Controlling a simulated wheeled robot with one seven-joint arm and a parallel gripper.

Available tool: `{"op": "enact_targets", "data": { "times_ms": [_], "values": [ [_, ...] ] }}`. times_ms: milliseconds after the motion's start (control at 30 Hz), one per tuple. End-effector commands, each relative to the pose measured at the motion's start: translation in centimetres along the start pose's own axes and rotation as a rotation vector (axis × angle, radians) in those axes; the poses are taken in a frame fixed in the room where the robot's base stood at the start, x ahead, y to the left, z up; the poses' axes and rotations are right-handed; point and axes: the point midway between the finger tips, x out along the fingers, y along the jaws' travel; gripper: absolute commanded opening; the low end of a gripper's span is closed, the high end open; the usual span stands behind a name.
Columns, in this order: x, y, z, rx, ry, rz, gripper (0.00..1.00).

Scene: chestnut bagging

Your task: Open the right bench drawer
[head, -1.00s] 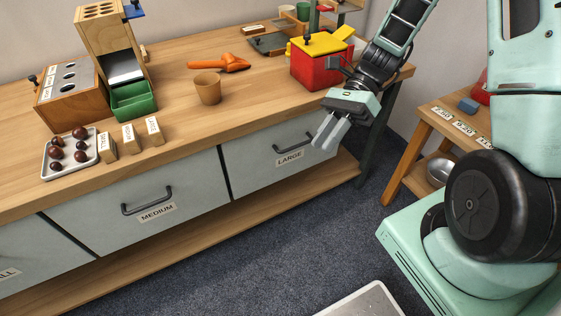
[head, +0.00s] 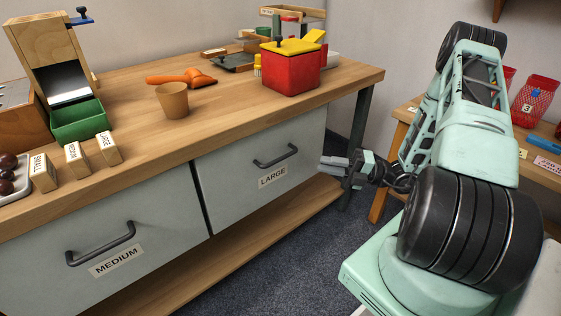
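The right bench drawer (head: 235,185) has a grey front with a LARGE label (head: 272,177) and a dark bar handle (head: 275,157). It is shut, its front flush with the bench. My gripper (head: 327,166) is in front of the bench's right end, to the right of the handle and apart from it. Its two light grey fingers point left and show as separate prongs with a narrow gap. Nothing shows between them.
The MEDIUM drawer (head: 100,262) is shut at the left. A side table (head: 540,160) is at the right. Floor before the drawer is clear.

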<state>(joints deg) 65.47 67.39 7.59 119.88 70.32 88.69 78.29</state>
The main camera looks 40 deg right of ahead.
Motion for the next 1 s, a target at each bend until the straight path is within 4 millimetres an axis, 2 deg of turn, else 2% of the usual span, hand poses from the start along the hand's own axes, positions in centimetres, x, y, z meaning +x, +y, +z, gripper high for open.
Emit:
{"op": "enact_targets", "data": {
  "times_ms": [300,500,700,1000],
  "values": [
    [6.8,-0.2,-0.2,-0.001,0.006,0.001,0.2],
    [10.4,-0.2,-0.2,0.0,0.005,0.0,0.2],
    [12.5,-0.1,-0.1,-0.001,0.003,-0.002,0.2],
    [13.1,0.0,-0.1,-0.001,0.003,-0.001,0.2]
  ]
}}
